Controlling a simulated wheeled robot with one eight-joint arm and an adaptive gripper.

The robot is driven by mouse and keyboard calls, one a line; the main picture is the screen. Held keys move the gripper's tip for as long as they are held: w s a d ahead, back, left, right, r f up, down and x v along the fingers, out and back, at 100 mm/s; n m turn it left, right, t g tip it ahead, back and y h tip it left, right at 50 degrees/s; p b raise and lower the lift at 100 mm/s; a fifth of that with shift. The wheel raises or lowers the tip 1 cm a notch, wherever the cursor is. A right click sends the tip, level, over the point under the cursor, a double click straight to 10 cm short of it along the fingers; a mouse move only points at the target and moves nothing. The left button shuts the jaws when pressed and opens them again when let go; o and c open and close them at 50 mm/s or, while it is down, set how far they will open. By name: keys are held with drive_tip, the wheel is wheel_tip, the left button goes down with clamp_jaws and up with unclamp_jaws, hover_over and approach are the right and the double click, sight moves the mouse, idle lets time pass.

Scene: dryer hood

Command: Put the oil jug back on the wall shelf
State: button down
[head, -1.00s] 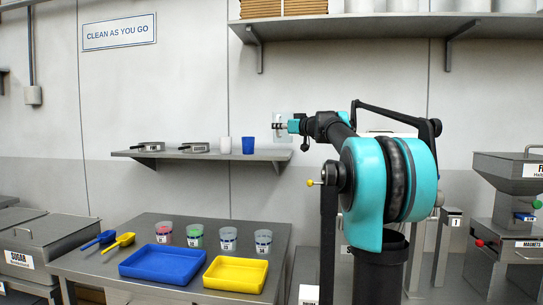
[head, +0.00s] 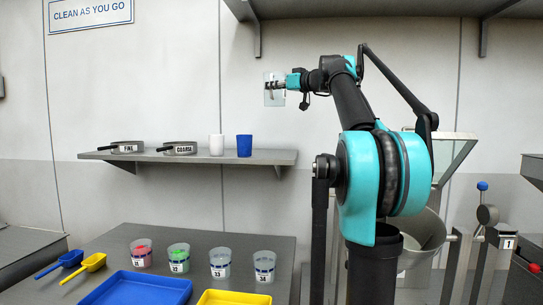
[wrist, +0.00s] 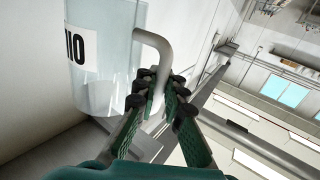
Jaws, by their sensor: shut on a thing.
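The oil jug (wrist: 103,72) is clear, with a pale handle and a black-lettered label that shows upside down in the wrist view. My gripper (wrist: 160,98) is shut on its handle. In the head view the jug (head: 269,90) is small and see-through at the tip of my gripper (head: 290,83), against the wall. It appears above the right end of the grey wall shelf (head: 90,156), with a gap between them in the picture. I cannot tell its exact distance from the wall.
The wall shelf carries sieves marked FINE (head: 126,147) and COARSE (head: 180,148), a white cup (head: 216,145) and a blue cup (head: 244,146). Its right end is bare. A higher shelf (head: 370,8) hangs above. The table below holds cups, scoops and trays.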

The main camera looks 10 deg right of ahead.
drive_tip(key=shift+w, duration=0.2)
wheel_tip(320, 180, down, 20)
drive_tip(key=shift+r, duration=0.15)
idle(0.3)
drive_tip(key=c, duration=1.6)
unclamp_jaws()
drive_tip(key=v, duration=0.7)
drive_tip(key=shift+s+d, duration=0.15)
